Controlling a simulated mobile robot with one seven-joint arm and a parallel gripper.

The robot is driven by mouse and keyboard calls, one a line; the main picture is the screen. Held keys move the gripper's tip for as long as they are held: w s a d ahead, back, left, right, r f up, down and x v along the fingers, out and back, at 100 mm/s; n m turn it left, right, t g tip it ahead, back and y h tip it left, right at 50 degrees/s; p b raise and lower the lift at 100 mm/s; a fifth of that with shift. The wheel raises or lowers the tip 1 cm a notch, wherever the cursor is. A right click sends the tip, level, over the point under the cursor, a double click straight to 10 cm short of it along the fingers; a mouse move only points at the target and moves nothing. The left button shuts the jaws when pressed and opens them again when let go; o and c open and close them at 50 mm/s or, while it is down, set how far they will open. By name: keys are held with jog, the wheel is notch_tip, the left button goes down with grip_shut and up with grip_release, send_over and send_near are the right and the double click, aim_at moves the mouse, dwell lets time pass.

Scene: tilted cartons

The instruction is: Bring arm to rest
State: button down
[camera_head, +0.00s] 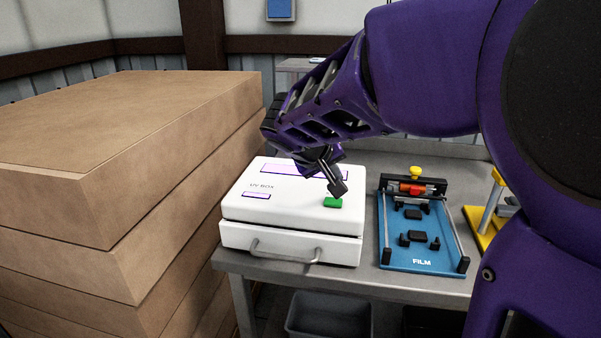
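My purple arm reaches in from the right side of the head view. My gripper (336,188) hangs above the right part of the white UV box, close over the green button. From this angle I cannot tell whether it touches the button. The fingers look close together, but the gap between them is not clear, and I see nothing held. The white UV box (290,250) stands on the grey table with its lid down. The green button (333,203) is on its top at the right.
A tall stack of brown cartons (70,205) stands close left of the table (400,284). A blue FILM tray (405,258) with a yellow knob lies right of the box. A yellow-based stand (487,220) is further right. A grey bin (327,314) is below the table.

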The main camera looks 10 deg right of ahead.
notch_tip(320, 180, up, 2)
jog(key=shift+r+p, duration=0.1)
jog(key=shift+p, duration=0.3)
dwell(0.3)
